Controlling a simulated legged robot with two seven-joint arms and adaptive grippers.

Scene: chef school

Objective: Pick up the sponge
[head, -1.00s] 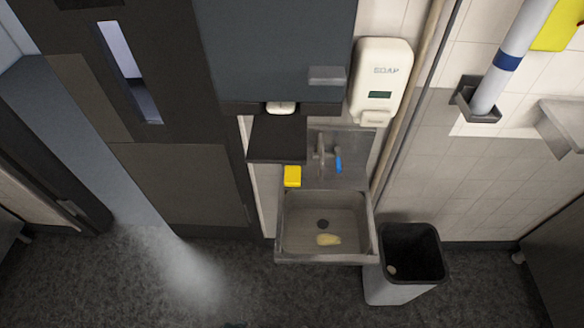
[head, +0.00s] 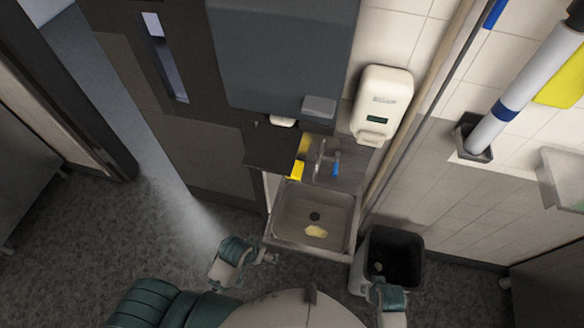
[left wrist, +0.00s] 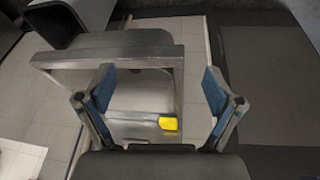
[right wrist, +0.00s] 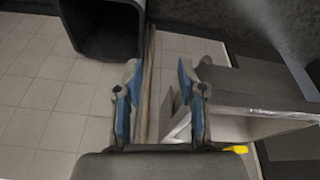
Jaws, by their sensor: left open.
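A bright yellow block (head: 297,170), which looks like the sponge, sits on the ledge at the back left of the metal sink (head: 268,238). It also shows in the left wrist view (left wrist: 168,123), between and beyond the fingers, and at the lower edge of the right wrist view (right wrist: 236,149). A pale yellow piece (head: 316,231) lies in the basin; I cannot tell what it is. My left gripper (left wrist: 158,82) is open and empty, apart from the block. My right gripper (right wrist: 157,72) is open and empty, pointing toward the wall and bin side.
A tap (head: 318,158) with a blue handle stands behind the basin. A soap dispenser (head: 383,103) and a large grey dispenser (head: 275,60) hang above. An open bin (head: 395,258) stands right of the sink. Floor at the left (head: 100,235) is clear.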

